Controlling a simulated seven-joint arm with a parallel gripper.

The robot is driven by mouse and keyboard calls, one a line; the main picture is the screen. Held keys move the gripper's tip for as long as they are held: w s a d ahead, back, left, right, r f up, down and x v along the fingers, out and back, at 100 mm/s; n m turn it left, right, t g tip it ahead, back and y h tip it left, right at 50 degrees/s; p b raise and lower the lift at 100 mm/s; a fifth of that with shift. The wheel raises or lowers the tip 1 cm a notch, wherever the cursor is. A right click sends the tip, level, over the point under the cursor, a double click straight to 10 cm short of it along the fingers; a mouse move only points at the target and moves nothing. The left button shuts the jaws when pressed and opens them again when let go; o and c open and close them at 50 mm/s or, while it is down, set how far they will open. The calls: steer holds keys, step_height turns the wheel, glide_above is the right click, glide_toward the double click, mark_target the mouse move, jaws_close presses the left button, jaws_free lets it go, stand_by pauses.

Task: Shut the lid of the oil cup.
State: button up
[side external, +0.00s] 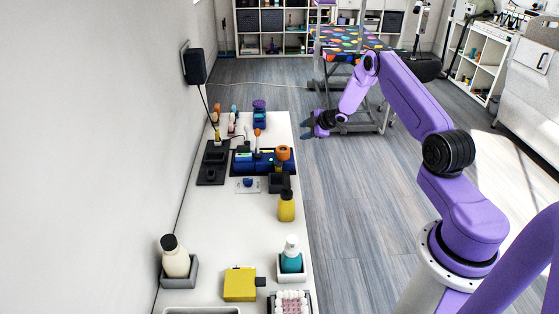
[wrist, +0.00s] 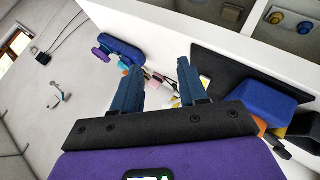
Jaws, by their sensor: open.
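My gripper (side external: 309,125) is open and empty, just off the right edge of the white table (side external: 225,235), near its far end. In the wrist view, the two dark blue fingers (wrist: 159,68) stand apart with nothing gripped between them. I cannot tell for sure which item is the oil cup, or how its lid stands. A small black open box (side external: 279,183) sits in front of the blue rack (side external: 262,167). A black tray (side external: 211,165) with dark compartments lies to the left of the rack.
A yellow bottle (side external: 286,207), a teal pump bottle (side external: 291,258), a cream bottle (side external: 175,258) and a yellow box (side external: 240,284) stand nearer on the table. A purple-topped blue item (side external: 259,115) is at the far end. The middle left of the tabletop is clear.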

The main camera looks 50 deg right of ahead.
step_height(320, 180, up, 6)
steer(key=w+a+f+m+g+h, duration=0.1)
steer(key=w+m+g+h, duration=0.15)
steer(key=m, duration=0.45)
step_height(320, 180, up, 12)
steer(key=m+g+y, duration=0.3)
steer(key=m+g, duration=0.5)
steer(key=m, duration=0.5)
glide_above(279, 164)
steer(key=shift+t, duration=0.25)
step_height(279, 164, down, 17)
steer(key=shift+s+a, duration=0.1)
steer(key=shift+a, duration=0.05)
steer(key=c, duration=0.8)
